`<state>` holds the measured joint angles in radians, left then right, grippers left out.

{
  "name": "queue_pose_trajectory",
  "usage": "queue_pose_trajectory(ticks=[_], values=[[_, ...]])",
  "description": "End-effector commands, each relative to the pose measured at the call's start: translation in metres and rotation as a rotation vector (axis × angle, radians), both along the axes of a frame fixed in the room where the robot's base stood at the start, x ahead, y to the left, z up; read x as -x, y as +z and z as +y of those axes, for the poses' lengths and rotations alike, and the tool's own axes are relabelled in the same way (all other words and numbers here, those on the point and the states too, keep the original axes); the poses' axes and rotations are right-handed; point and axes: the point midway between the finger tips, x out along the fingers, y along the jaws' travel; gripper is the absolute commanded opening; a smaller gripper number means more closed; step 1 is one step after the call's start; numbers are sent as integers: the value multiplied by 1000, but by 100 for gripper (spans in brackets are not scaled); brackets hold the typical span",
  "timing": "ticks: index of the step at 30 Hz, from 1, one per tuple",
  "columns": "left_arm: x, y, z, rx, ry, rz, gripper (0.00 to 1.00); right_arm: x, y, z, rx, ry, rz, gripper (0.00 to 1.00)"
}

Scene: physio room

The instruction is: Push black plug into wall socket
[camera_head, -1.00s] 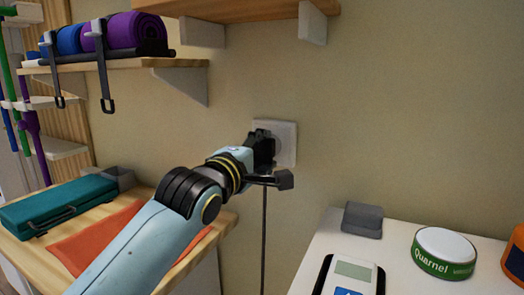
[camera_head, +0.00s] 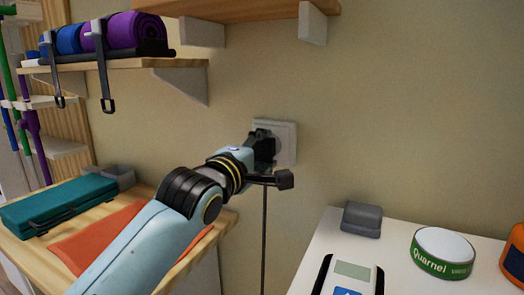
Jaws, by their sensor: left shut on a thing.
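The white wall socket (camera_head: 288,140) is on the beige wall near the middle of the view. My left arm reaches in from the lower left, and my left gripper (camera_head: 268,150) is right in front of the socket, covering its left part. The gripper is shut on the black plug, which is mostly hidden by the dark fingers. A dark cord (camera_head: 263,235) hangs straight down below the gripper. I cannot tell from this view how far the plug sits in the socket. My right gripper is not in view.
A wooden shelf (camera_head: 240,10) is above the socket. Rolled mats (camera_head: 135,32) lie on a left shelf. A teal case (camera_head: 60,203) and an orange cloth (camera_head: 100,235) lie on a wooden table. A white counter at right holds a Quarnel tape roll (camera_head: 442,268) and a grey block (camera_head: 362,219).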

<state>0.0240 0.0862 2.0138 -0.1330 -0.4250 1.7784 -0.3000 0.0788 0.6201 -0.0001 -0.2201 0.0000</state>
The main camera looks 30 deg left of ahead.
Motion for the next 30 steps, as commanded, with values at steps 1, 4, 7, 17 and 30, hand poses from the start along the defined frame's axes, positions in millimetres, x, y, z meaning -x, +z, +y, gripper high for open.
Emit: queue_pose_trajectory(ticks=[1, 4, 7, 17, 30], values=[[-1, 1, 0, 0, 0, -1, 19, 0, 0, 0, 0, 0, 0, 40], [-3, 1, 0, 0, 0, -2, 19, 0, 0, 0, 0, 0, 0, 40], [-5, 1, 0, 0, 0, -2, 19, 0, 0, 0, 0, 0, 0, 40], [-9, 0, 0, 0, 0, 0, 62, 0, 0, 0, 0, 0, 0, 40], [-5, 0, 0, 0, 0, 0, 75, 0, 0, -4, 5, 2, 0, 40]])
